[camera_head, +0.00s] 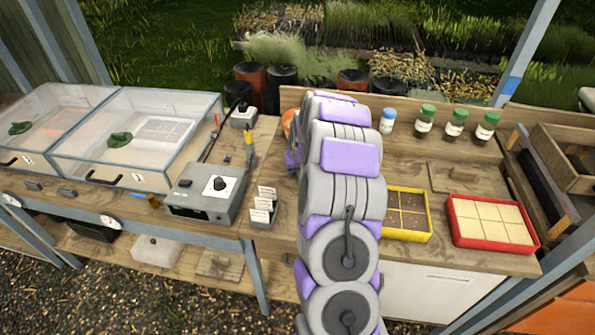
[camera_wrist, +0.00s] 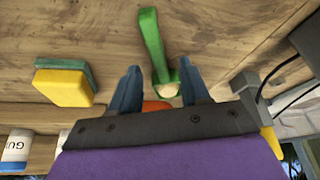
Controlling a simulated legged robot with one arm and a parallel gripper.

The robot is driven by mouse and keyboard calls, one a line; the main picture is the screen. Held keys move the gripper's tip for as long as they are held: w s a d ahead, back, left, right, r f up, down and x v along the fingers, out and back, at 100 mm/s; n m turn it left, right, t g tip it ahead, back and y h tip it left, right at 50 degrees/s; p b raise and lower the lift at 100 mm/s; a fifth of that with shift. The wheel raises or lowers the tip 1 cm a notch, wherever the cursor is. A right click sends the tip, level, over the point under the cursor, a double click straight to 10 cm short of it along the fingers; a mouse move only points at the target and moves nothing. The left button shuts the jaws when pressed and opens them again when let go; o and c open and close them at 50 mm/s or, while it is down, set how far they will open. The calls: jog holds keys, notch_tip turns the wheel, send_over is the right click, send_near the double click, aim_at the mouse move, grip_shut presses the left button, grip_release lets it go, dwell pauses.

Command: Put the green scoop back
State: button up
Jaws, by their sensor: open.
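The green scoop (camera_wrist: 152,42) lies on the wooden bench top in the wrist view. Its long handle points away from my gripper, and its wider end lies close to the fingers. My gripper (camera_wrist: 160,70) is open, with one blue finger on either side of the scoop's near part; no contact between fingers and scoop shows clearly. An orange thing (camera_wrist: 156,106) shows partly between the fingers, mostly covered by the gripper body. In the head view my arm hides the gripper and the scoop.
A yellow and green sponge (camera_wrist: 62,84) lies left of the fingers. A white labelled jar (camera_wrist: 17,150) stands at lower left. A grey control box (camera_head: 205,192), a yellow tray (camera_head: 431,220), a red tray (camera_head: 488,247) and lidded jars (camera_head: 455,124) stand around my arm. Clear bins (camera_head: 150,95) stand at left.

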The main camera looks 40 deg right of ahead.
jog(key=a+p+v, duration=0.1)
jog(key=p+v, duration=0.1)
jog(key=v, duration=0.7)
jog(key=s+a+r+n+g+y, duration=0.1)
jog(key=s+a+r, duration=0.25)
jog(key=a, duration=0.35)
jog(key=s+a+r+n+g, duration=0.1)
jog(key=s+a+r, duration=0.25)
jog(key=a, duration=0.45)
jog(key=s+a+r+n+y, duration=0.1)
jog(key=s+a+r, duration=0.25)
jog(key=a, duration=0.35)
jog(key=s+a+g, duration=0.1)
jog(key=s+a, duration=0.2)
jog(key=s, duration=0.5)
jog(key=s+a+r+n+g, duration=0.1)
jog(key=s+a, duration=0.3)
jog(key=s, duration=0.5)
jog(key=s+a+r+n+g, duration=0.1)
jog(key=s+a, duration=0.3)
jog(key=s, duration=0.5)
jog(key=shift+r+g, duration=0.25)
jog(key=shift+g, duration=0.25)
